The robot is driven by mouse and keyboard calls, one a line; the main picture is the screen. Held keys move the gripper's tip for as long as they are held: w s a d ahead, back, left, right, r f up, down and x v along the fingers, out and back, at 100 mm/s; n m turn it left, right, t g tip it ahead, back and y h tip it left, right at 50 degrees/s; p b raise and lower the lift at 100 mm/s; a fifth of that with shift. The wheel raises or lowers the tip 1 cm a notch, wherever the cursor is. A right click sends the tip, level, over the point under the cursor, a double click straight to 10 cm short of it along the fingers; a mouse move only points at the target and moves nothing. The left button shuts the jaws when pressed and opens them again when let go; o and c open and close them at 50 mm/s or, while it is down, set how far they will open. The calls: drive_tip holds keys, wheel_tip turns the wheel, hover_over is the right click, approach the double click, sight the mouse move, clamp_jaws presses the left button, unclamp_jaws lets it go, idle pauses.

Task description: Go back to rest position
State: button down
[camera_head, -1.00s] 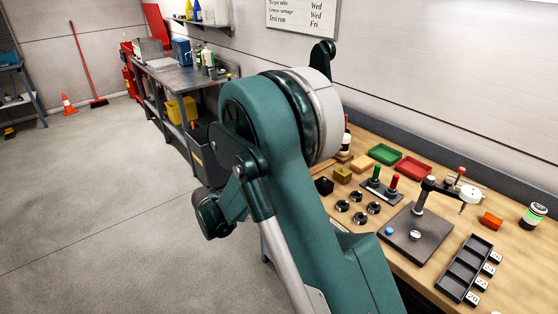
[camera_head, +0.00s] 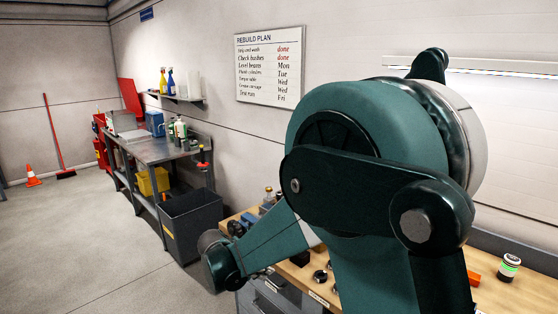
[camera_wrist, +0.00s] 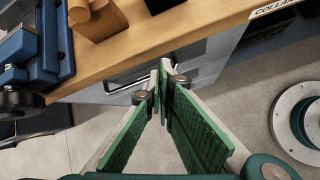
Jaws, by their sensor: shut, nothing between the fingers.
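My gripper (camera_wrist: 163,72) shows in the wrist view with its two green-padded fingers meeting at the tips, shut and empty. The tips are in front of the wooden workbench (camera_wrist: 150,52), over its front side and the grey floor, and touch nothing that I can see. In the head view my large green arm is folded up close to the camera and covers much of the workbench (camera_head: 493,292). I cannot make out the fingers clearly in that view.
A blue vise (camera_wrist: 40,45) and brown blocks (camera_wrist: 98,18) sit near the bench edge. A dark bin (camera_head: 190,222) stands by a grey side table (camera_head: 155,151). A green-banded jar (camera_head: 509,267) is at the right. Open floor lies at left.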

drive_tip(key=s+d+r+m+y, duration=0.1)
drive_tip(key=s+d+r+m, duration=0.4)
drive_tip(key=s+d+r, duration=0.3)
drive_tip(key=s+d+r+m+y, duration=0.2)
drive_tip(key=s+d+r+m, duration=0.35)
drive_tip(key=d, duration=0.45)
drive_tip(key=s+d+m+y, duration=0.1)
drive_tip(key=s+d+m, duration=0.3)
drive_tip(key=s, duration=0.7)
drive_tip(key=s+d+r+m+t+y, duration=0.1)
drive_tip(key=s+d+m, duration=0.4)
drive_tip(key=s, duration=0.5)
drive_tip(key=m, duration=0.2)
drive_tip(key=shift+s+d+r+m, duration=0.2)
drive_tip(key=shift+s+m, duration=0.15)
drive_tip(key=shift+s, duration=0.05)
